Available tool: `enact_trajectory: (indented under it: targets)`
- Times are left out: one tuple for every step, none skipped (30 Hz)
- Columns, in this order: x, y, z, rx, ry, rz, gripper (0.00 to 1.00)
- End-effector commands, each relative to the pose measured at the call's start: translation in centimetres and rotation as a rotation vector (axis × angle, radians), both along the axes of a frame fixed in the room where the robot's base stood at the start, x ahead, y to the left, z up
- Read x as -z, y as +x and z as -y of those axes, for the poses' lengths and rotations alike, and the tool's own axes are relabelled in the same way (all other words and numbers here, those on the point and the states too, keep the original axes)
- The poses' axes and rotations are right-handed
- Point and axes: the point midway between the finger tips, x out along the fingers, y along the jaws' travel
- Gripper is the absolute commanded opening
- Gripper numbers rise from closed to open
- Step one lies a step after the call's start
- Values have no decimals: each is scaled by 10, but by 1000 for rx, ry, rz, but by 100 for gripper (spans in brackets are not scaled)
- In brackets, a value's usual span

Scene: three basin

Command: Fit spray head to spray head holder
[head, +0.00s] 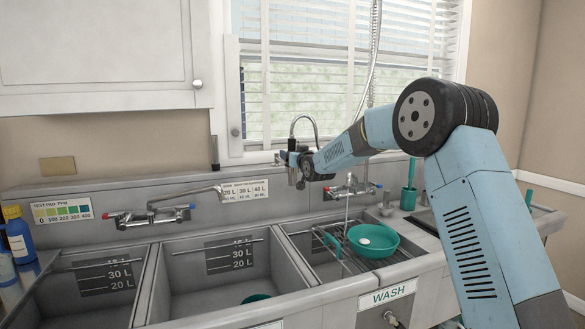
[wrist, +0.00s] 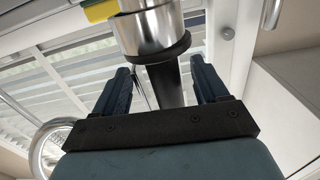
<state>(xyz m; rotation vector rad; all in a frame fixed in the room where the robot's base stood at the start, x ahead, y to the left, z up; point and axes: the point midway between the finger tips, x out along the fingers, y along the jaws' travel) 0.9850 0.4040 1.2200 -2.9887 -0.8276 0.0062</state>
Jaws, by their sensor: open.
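My gripper (head: 289,160) is high above the sinks, in front of the window's lower edge, its jaws pointing left in the head view. In the wrist view its two dark blue fingers (wrist: 160,88) stand apart. A silver spray head with a black ring (wrist: 146,35) and a dark stem (wrist: 166,85) lies between and beyond the fingers, with gaps on both sides. A small silver part of it shows below the gripper in the head view (head: 293,177). A curved metal hose (head: 303,122) arches just behind. I cannot make out the spray head holder clearly.
A steel sink with three basins (head: 215,275) lies below. A teal bowl (head: 373,240) sits on a wire rack at the right basin, under a thin water stream. Faucets (head: 152,215) line the back wall. A blue bottle (head: 18,235) stands far left. A coiled hose (head: 373,50) hangs above.

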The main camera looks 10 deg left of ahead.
Motion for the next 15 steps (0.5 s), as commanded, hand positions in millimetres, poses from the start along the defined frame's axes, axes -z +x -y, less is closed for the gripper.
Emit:
enact_trajectory:
  targets:
    - [-1, -1, 1, 0, 1, 1, 73]
    - [-1, -2, 2, 0, 1, 1, 73]
    - [-1, -5, 3, 0, 1, 1, 73]
    - [-1, -7, 4, 0, 1, 1, 73]
    - [-1, -10, 6, 0, 0, 0, 73]
    - [-1, -14, 9, 0, 0, 0, 73]
    - [-1, -18, 11, 0, 0, 0, 73]
    - [-1, -22, 14, 0, 0, 1, 73]
    - [-1, -28, 18, 1, 0, 1, 73]
    - [-1, -33, 21, 1, 0, 1, 73]
    - [-1, -38, 24, 1, -1, 0, 73]
    - [-1, -45, 28, 1, 0, 1, 73]
    - [-1, -50, 30, 1, -1, 2, 73]
    - [0, -55, 33, 1, -2, 1, 73]
    - [0, -61, 37, 0, -1, 2, 73]
